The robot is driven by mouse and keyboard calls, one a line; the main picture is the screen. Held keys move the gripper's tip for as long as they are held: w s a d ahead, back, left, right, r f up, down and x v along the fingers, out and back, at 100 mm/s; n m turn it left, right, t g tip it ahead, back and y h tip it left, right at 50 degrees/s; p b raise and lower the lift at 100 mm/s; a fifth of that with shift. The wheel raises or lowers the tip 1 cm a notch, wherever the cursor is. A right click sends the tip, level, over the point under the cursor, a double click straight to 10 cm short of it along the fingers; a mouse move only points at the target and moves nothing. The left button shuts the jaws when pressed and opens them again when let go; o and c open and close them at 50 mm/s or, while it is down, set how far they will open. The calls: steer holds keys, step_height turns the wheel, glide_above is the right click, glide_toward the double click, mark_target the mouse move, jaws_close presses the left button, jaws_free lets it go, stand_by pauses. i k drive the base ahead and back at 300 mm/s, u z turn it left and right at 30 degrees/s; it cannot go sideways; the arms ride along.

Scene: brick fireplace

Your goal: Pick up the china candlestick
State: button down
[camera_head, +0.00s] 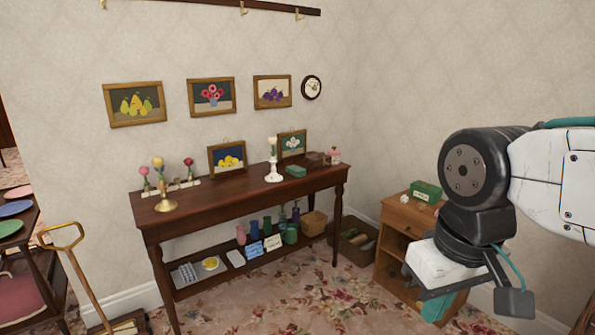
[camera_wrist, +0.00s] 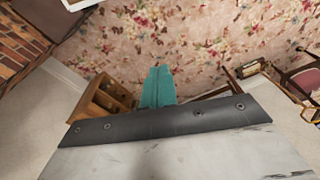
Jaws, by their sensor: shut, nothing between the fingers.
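A white china candlestick (camera_head: 274,172) with a pale candle stands upright toward the right part of the long dark wooden side table (camera_head: 230,200). A brass candlestick (camera_head: 166,204) stands at the left front of the same table. My gripper (camera_head: 434,313) hangs low at the right, in front of the small wooden cabinet and well away from the candlestick. In the wrist view my gripper (camera_wrist: 158,72) shows its teal fingers together, with nothing between them, over the carpet. The candlestick does not show in the wrist view.
The lower shelf holds several vases and a basket (camera_head: 313,223). A small wooden cabinet (camera_head: 400,220) stands right. Flowered carpet (camera_head: 290,300) lies open in front.

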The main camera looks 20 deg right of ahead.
mark_target(273, 177)
steer(key=u, duration=0.45)
steer(key=i, duration=2.8)
steer(key=z, duration=2)
